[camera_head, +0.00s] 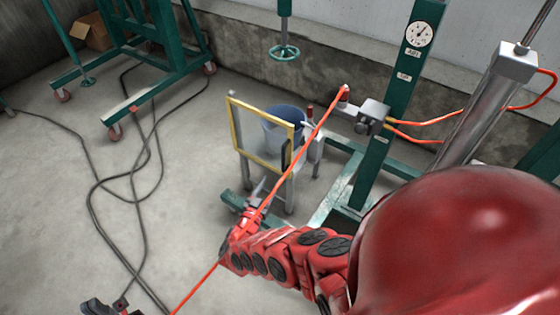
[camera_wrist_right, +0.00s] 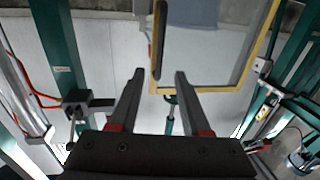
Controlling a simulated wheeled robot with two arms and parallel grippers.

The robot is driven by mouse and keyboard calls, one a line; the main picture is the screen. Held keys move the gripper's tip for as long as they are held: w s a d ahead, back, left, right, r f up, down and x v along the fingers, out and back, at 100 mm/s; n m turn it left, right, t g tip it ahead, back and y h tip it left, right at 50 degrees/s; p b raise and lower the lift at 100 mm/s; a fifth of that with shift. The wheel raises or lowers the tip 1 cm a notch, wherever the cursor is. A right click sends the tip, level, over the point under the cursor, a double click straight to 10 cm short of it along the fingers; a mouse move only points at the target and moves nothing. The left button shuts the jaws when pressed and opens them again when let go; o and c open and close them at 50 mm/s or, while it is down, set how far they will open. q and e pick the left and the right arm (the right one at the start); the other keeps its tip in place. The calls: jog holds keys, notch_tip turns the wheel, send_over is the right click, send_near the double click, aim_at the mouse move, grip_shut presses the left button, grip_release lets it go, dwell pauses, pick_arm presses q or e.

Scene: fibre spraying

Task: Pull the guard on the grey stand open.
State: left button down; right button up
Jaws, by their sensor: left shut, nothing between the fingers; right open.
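The guard (camera_head: 233,122) is a clear panel in a yellow frame on the grey stand (camera_head: 290,192). It stands upright across the front of a blue bucket (camera_head: 284,120). A dark upright handle (camera_head: 285,155) is near its right edge. My right gripper (camera_head: 258,192) is open and empty, below and in front of the guard. In the right wrist view the guard's frame (camera_wrist_right: 207,91) and handle (camera_wrist_right: 160,42) lie beyond the open fingers (camera_wrist_right: 159,72), apart from them. My left gripper (camera_head: 106,306) is shut and empty at the bottom left edge, far from the stand.
An orange hose (camera_head: 310,139) crosses the view in front of the stand and over my right arm. A green post with a gauge (camera_head: 420,35) stands to the right. Black cables (camera_head: 92,190) lie on the floor at left. A green wheeled frame (camera_head: 165,85) is behind.

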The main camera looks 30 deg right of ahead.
aim_at(283, 160)
jog(key=b+x, duration=0.4)
jog(key=x, duration=0.8)
jog(key=shift+d+f+b, duration=0.1)
jog(key=shift+f+b, duration=0.05)
jog(key=shift+b, duration=0.15)
jog(key=shift+w+d, duration=0.35)
jog(key=shift+d, duration=0.05)
jog(key=shift+c, duration=0.2)
grip_shut()
